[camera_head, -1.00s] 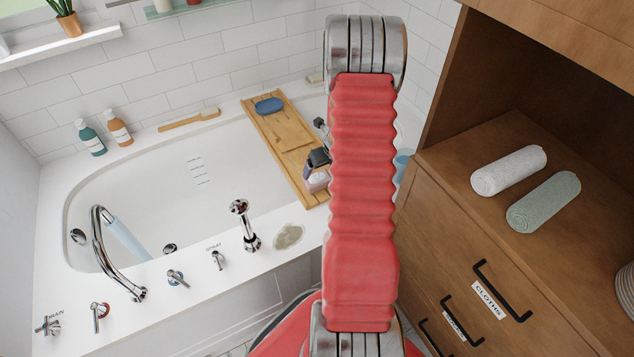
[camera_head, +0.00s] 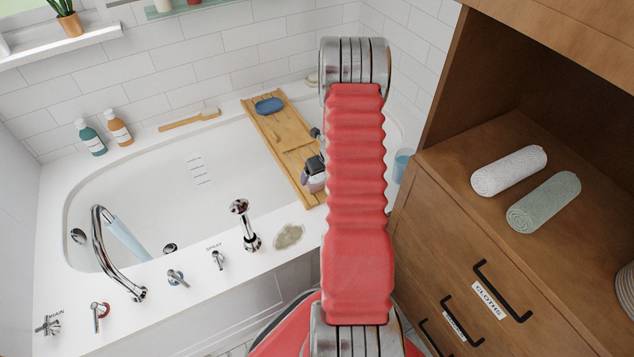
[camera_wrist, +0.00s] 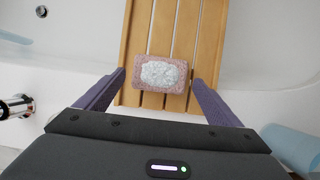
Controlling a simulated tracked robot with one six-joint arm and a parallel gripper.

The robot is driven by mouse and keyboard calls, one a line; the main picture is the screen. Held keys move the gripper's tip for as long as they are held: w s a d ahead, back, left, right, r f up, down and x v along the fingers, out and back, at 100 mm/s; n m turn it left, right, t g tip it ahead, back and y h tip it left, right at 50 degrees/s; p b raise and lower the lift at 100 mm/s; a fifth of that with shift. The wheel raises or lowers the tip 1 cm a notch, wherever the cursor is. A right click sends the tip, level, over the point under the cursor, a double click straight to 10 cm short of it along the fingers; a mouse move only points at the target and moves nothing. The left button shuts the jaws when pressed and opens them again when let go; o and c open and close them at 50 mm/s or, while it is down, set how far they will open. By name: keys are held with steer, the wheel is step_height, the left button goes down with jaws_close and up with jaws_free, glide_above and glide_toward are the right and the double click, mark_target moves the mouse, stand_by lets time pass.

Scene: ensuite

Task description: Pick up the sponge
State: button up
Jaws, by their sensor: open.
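A pink block with white foam on top, which looks like the sponge (camera_wrist: 147,84), lies on the slats of the wooden bath tray (camera_wrist: 135,50) in the wrist view. My gripper (camera_wrist: 158,80) is open, with one purple finger to the left and one to the right of the sponge. I see gaps on both sides. I cannot tell how high the fingertips are above the tray. In the head view the sponge (camera_head: 316,187) shows only as a small pinkish patch by the tray's near end, largely hidden by my gripper.
The tray (camera_head: 262,125) spans the white bathtub (camera_head: 150,170). A blue oval item (camera_head: 268,105) lies at its far end. A blue cup (camera_head: 402,165) stands right of my arm. A chrome fitting (camera_head: 245,225) rises from the near rim. A wooden cabinet (camera_head: 430,200) is close on the right.

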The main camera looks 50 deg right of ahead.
mark_target(317, 178)
steer(key=shift+x, duration=2.55)
steer(key=shift+c, duration=0.5)
steer(key=c, duration=0.7)
steer(key=shift+r, duration=0.2)
step_height(317, 178, up, 10)
steer(key=shift+f, duration=0.15)
